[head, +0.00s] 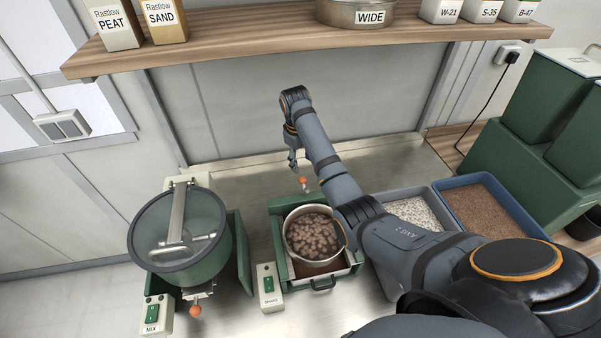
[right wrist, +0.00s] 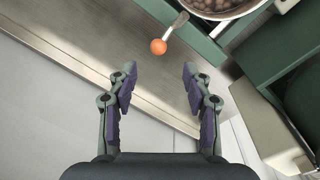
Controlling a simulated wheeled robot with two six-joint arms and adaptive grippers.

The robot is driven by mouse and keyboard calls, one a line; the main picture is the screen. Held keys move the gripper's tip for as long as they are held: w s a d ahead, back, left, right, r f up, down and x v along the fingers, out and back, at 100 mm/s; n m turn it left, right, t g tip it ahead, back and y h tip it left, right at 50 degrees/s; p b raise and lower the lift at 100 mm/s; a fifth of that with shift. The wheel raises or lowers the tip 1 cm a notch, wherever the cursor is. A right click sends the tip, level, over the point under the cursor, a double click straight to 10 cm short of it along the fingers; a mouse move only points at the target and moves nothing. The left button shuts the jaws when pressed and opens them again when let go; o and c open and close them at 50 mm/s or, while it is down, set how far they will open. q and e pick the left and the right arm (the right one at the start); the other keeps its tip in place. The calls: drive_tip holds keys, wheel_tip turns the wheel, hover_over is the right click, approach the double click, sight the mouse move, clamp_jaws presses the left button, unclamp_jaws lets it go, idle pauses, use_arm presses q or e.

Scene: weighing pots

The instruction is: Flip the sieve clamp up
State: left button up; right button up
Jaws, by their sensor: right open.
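The sieve (head: 318,213) is a round metal pan full of brown lumps, seated in a green shaker frame (head: 279,245). The sieve clamp (head: 303,181) is a short metal lever with an orange ball end at the back of that frame. My right gripper (head: 293,165) is behind the shaker, near the ball. It is open and empty in the wrist view (right wrist: 157,80). My left gripper is out of view.
A mixer drum (head: 181,235) with its own orange-knobbed lever (head: 195,310) stands at left. A switch box (head: 268,286) is beside the shaker. Trays of white (head: 390,193) and brown (head: 460,184) material are at right. A wooden shelf (head: 270,38) hangs above the bench.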

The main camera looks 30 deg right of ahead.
drive_tip(key=f, duration=0.1)
drive_tip(key=p, duration=0.2)
hover_over(302, 178)
drive_tip(key=f, duration=0.2)
drive_tip(key=s+f, duration=0.1)
drive_tip(key=f, duration=0.1)
drive_tip(key=shift+a+f, duration=0.2)
drive_tip(key=shift+f, duration=0.1)
drive_tip(key=f, duration=0.4)
drive_tip(key=shift+w+d, duration=0.2)
drive_tip(key=shift+w, duration=0.15)
drive_tip(key=shift+s+f, duration=0.1)
drive_tip(key=shift+c, duration=1.2)
drive_tip(key=c, duration=0.5)
clamp_jaws()
drive_tip(key=shift+f+b, duration=0.3)
drive_tip(key=shift+b, duration=0.1)
drive_tip(key=g+b, duration=0.1)
drive_tip(key=b, duration=0.1)
drive_tip(key=shift+w+f+b, duration=0.25)
drive_tip(key=shift+b, duration=0.1)
drive_tip(key=shift+r+g, duration=0.15)
drive_tip(key=shift+g, duration=0.15)
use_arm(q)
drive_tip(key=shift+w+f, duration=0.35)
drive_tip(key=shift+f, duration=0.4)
